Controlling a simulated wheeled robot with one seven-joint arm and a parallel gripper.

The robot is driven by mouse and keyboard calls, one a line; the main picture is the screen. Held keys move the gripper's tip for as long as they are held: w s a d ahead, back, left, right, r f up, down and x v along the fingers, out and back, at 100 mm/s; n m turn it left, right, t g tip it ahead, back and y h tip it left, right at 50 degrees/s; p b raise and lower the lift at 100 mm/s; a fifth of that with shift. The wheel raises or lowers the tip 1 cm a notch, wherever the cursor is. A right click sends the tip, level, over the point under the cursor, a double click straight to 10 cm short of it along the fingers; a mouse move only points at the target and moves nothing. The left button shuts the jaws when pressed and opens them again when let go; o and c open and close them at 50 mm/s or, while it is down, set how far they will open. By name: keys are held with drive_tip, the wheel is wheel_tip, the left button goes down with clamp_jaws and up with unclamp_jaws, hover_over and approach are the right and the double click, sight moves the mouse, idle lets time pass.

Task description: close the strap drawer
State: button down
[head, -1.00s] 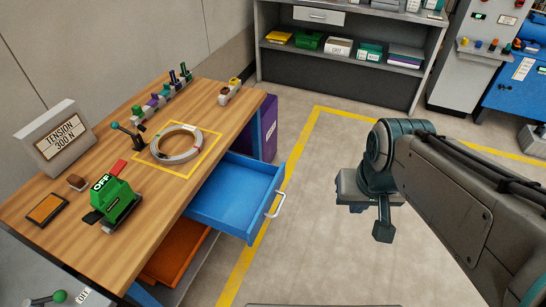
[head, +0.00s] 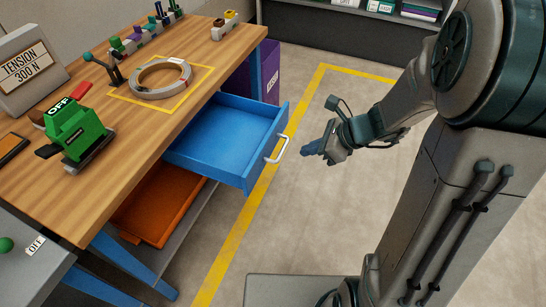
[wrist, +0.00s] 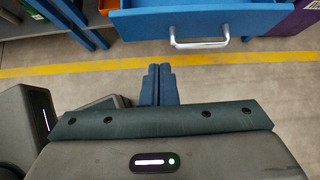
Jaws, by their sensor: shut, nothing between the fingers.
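The strap drawer (head: 215,145) is blue and sticks out, open and empty, from under the wooden workbench. Its silver handle (head: 277,149) is on the front face. In the wrist view the drawer front (wrist: 200,22) and its handle (wrist: 199,42) show at the top. My gripper (head: 312,148) is to the right of the handle in the head view, apart from it and touching nothing. Its blue fingers (wrist: 158,84) are together and point toward the drawer front, a little left of the handle in the wrist view.
The workbench (head: 140,135) carries a coil (head: 160,79), a green tool (head: 75,130) and a tension sign (head: 28,70). An orange tray (head: 163,205) lies below the drawer. A purple bin (head: 268,72) stands behind it. The floor right of the drawer is clear.

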drive_tip(key=b, duration=0.4)
approach(260, 157)
drive_tip(key=shift+x, duration=3.05)
drive_tip(key=shift+f, duration=0.1)
